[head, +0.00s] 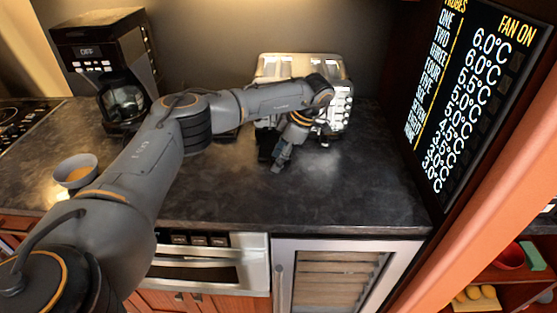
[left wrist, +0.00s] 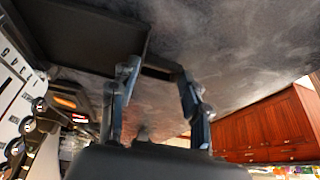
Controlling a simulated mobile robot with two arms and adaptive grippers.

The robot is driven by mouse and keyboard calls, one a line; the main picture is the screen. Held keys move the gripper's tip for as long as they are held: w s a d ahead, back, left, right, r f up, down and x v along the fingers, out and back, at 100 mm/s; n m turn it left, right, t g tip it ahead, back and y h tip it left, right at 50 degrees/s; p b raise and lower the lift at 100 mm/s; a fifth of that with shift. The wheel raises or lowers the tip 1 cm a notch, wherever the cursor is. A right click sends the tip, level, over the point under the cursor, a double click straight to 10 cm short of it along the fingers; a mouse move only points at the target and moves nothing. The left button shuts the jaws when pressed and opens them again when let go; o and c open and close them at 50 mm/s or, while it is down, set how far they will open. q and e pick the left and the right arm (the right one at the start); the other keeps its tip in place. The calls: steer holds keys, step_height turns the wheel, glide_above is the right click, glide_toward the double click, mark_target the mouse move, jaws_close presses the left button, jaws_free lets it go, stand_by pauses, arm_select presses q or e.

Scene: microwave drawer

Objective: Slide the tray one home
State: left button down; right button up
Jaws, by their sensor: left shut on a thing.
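A silver toaster-like appliance (head: 300,68) stands against the back wall, its right face lined with white levers or knobs. My left gripper (head: 281,157) reaches down in front of it, close to the counter. A dark flat tray (head: 265,143) shows partly beside the gripper, mostly hidden by my arm. In the left wrist view the tray (left wrist: 85,35) is a black slab at upper left, and its edge lies between the fingers of my gripper (left wrist: 157,75). The gripper is shut on the tray. How far the tray sticks out is unclear. My right gripper is not in view.
A coffee maker (head: 112,70) stands at the back left and a bowl (head: 76,170) at the front left. A dark panel with temperature readings (head: 475,85) is at the right. The counter (head: 350,195) is clear in front and to the right of the gripper.

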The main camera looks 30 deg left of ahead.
arm_select(q)
steer(key=shift+w+a+b, duration=0.5)
steer(key=shift+w+b, duration=0.05)
steer(key=shift+w, duration=0.2)
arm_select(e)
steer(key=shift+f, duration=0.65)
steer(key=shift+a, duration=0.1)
arm_select(q)
steer(key=shift+w, duration=0.1)
